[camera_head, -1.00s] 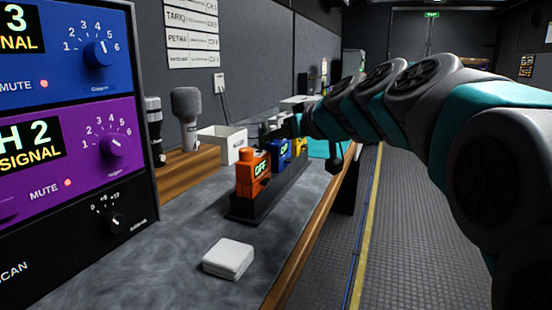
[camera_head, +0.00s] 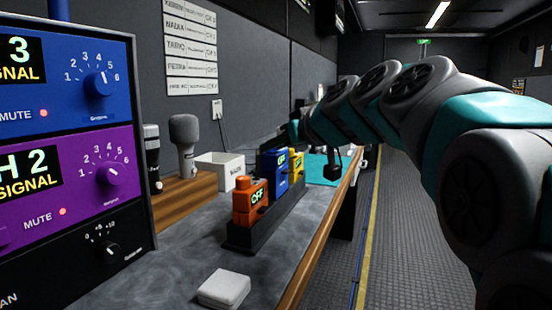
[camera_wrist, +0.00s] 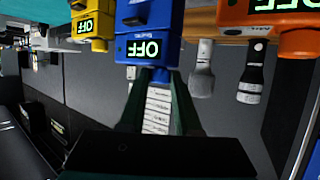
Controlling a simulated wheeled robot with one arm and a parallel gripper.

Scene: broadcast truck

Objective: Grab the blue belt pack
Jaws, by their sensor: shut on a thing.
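The blue belt pack (camera_head: 281,178) is in a dark rack (camera_head: 245,238), between an orange pack (camera_head: 250,200) and a yellow pack (camera_head: 298,163). In the wrist view, which appears upside down, the blue belt pack (camera_wrist: 148,20) fills the top centre with its OFF display towards me. My gripper (camera_wrist: 158,80) is shut on the narrow end of the blue pack, one finger on each side.
The orange pack (camera_wrist: 280,18) and yellow pack (camera_wrist: 90,25) flank the blue one closely. A white box (camera_head: 222,172) and microphones (camera_head: 186,140) stand behind the rack. A white square case (camera_head: 224,289) lies in front. A control panel (camera_head: 75,150) is at left; open floor lies right.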

